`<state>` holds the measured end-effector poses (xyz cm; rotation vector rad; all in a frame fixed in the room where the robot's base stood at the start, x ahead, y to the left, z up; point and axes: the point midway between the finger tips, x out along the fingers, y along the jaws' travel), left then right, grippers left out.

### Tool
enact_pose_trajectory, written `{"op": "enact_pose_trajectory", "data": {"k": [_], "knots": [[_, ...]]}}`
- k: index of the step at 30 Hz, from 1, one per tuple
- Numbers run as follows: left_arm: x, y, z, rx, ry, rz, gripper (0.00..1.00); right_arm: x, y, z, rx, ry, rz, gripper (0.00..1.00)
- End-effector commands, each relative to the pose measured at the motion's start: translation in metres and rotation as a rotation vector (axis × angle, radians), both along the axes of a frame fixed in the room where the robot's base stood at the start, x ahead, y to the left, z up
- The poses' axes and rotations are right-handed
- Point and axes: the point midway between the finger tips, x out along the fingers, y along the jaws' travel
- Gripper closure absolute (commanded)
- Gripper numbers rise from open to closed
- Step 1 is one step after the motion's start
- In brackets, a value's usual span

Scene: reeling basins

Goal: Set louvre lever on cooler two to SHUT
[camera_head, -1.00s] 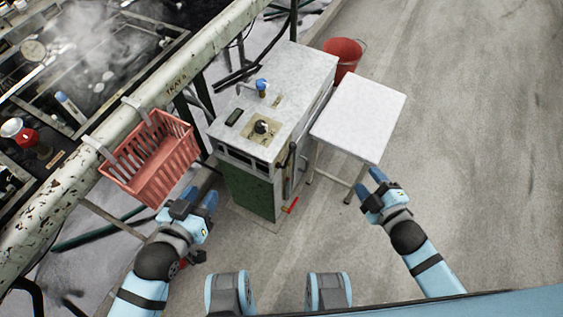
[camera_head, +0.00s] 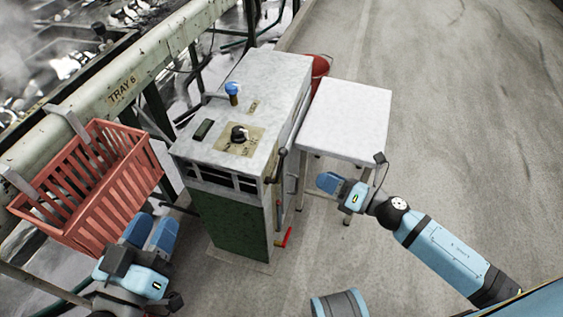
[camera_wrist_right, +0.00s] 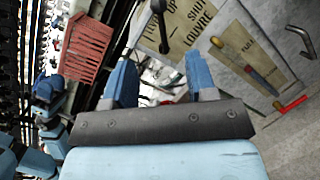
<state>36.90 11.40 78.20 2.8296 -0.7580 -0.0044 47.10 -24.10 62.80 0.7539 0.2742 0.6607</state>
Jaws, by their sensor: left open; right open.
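The cooler (camera_head: 240,175) is a white-topped cabinet with a green lower front. Its louvre lever (camera_head: 277,166), a rod with a dark knob, is on the right side. In the right wrist view the lever (camera_wrist_right: 162,28) crosses a tan plate (camera_wrist_right: 195,25) lettered SHUT and LOUVRE; which mark it points to I cannot tell. My right gripper (camera_head: 341,189) is open and empty, right of the cooler and apart from the lever; its fingers (camera_wrist_right: 160,82) show in the wrist view. My left gripper (camera_head: 150,233) is open and empty, left of the cooler's front. No cooler number is readable.
A red basket (camera_head: 95,190) hangs on the rail (camera_head: 110,92) at left. A white side table (camera_head: 345,120) stands right of the cooler, a red bucket (camera_head: 320,67) behind. A red handle (camera_head: 284,237) sticks out low. The floor at right is clear.

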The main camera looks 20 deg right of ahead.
Motion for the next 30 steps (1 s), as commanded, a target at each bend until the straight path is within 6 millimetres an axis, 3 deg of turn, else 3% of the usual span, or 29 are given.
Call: {"op": "enact_pose_trajectory", "data": {"k": [18, 30], "knots": [[0.0, -0.001, -0.008, 0.013, 0.023, -0.006, 0.57, 0.084, 0.07, 0.001, 0.003, 0.001, -0.001, 0.48], [0.001, -0.001, -0.009, 0.015, 0.025, -0.008, 0.57, 0.097, 0.081, 0.0, 0.002, 0.002, -0.002, 0.48]]}}
